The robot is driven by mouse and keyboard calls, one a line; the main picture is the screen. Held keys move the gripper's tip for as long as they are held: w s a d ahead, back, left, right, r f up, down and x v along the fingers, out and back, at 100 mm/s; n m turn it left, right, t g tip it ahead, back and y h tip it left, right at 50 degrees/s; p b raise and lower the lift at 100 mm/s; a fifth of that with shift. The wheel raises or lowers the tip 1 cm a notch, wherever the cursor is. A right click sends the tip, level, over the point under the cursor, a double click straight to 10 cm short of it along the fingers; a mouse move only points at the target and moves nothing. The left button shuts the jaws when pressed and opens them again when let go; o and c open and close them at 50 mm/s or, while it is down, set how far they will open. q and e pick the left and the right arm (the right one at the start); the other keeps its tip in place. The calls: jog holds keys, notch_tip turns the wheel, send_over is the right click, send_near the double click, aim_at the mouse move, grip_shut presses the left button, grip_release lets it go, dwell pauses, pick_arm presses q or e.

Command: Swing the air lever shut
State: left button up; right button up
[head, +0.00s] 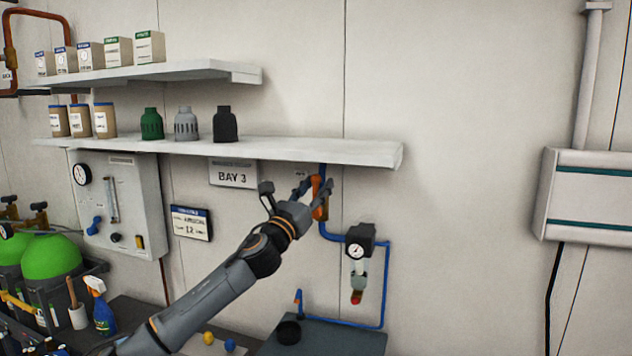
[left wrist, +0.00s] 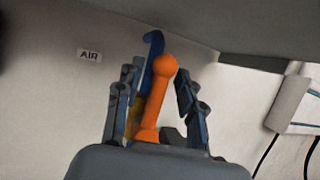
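The orange air lever (head: 319,203) hangs on the blue air pipe (head: 326,230) just below the lower shelf. It looks roughly upright, close along the pipe. In the left wrist view the lever (left wrist: 156,100) has a round knob at its top end and stands between my fingers. My left gripper (head: 300,190) is at the lever with its fingers spread on both sides. Gaps show between the lever and the fingers (left wrist: 160,100), so it is open and not clamped. The valve body is partly hidden by the gripper. My right gripper is not in view.
A black regulator with gauge (head: 358,244) sits right of the lever. The BAY 3 sign (head: 233,174) and an AIR label (left wrist: 89,56) are on the wall.

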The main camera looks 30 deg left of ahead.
pick_arm(q)
grip_shut()
jog(key=shift+a+n, duration=0.1)
jog(key=shift+n, duration=0.2)
jog(key=a+f+n+g+y+b, duration=0.3)
jog(key=n+y, duration=0.2)
jog(key=n, duration=0.7)
jog(key=s+a+f+n+g+y+b, duration=0.1)
jog(key=n+y, duration=0.5)
jog(key=n, duration=0.7)
jog(key=shift+s+a+f+g+b, duration=0.2)
jog(key=shift+a+f+g+b, duration=0.75)
jog(key=shift+f+g, duration=0.1)
jog(key=shift+f, duration=0.15)
